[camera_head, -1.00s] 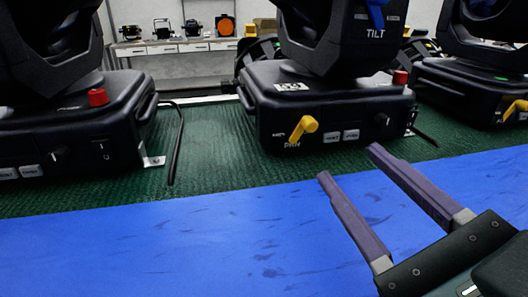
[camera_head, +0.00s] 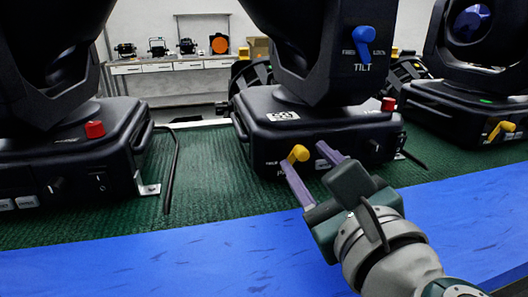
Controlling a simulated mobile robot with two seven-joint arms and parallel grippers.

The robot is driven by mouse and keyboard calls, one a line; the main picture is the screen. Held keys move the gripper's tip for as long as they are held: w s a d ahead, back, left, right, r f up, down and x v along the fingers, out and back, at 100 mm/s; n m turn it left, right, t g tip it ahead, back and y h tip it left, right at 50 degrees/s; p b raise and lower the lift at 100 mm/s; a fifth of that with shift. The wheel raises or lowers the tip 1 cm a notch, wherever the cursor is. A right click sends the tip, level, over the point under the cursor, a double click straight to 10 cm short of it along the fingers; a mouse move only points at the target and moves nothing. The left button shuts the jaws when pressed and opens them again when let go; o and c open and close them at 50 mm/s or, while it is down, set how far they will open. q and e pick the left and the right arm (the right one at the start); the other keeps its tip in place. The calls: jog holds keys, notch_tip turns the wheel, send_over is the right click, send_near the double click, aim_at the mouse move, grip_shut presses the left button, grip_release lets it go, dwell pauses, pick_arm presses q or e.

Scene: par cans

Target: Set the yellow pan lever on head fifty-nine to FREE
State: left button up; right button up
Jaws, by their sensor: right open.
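The yellow pan lever (camera_head: 299,153) is on the front of the middle head's black base (camera_head: 262,135). It slants, with its thick end up and to the right. Small lettering shows left of it, too small to read surely; any lettering to its right is hidden by my gripper. A white number label (camera_head: 283,116) is on top of this base, hard to read. My right gripper (camera_head: 303,156) is open, its two purple fingers reaching toward the lever, one on each side in the picture. I cannot tell whether they touch it. My left gripper is not in view.
A blue tilt lever (camera_head: 363,38) is on the middle head's yoke above. A similar head (camera_head: 70,130) with a red knob stands left, and another (camera_head: 470,105) with its own yellow lever (camera_head: 500,130) right. A black cable (camera_head: 172,165) lies on the green mat. The blue front strip (camera_head: 180,255) is clear.

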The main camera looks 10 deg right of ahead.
aim_at(276, 150)
grip_shut()
dwell(0.3)
jog(key=shift+a, duration=0.1)
dwell(0.4)
jog(key=shift+a+r+n+p, duration=0.2)
jog(key=shift+n+p, duration=0.2)
jog(key=shift+n, duration=0.6)
jog(key=n, duration=0.1)
jog(key=a+n+p, duration=0.1)
jog(key=n, duration=0.1)
jog(key=shift+r, duration=0.15)
jog(key=n, duration=0.2)
jog(key=n+p, duration=0.1)
jog(key=n, duration=0.1)
jog(key=shift+a, duration=0.4)
jog(key=shift+a+f+n+p, duration=0.15)
jog(key=shift+a+n+p, duration=0.1)
jog(key=shift+n, duration=0.5)
jog(key=shift+a+f+n+p, duration=0.15)
jog(key=shift+n+p, duration=0.05)
jog(key=shift+n, duration=0.55)
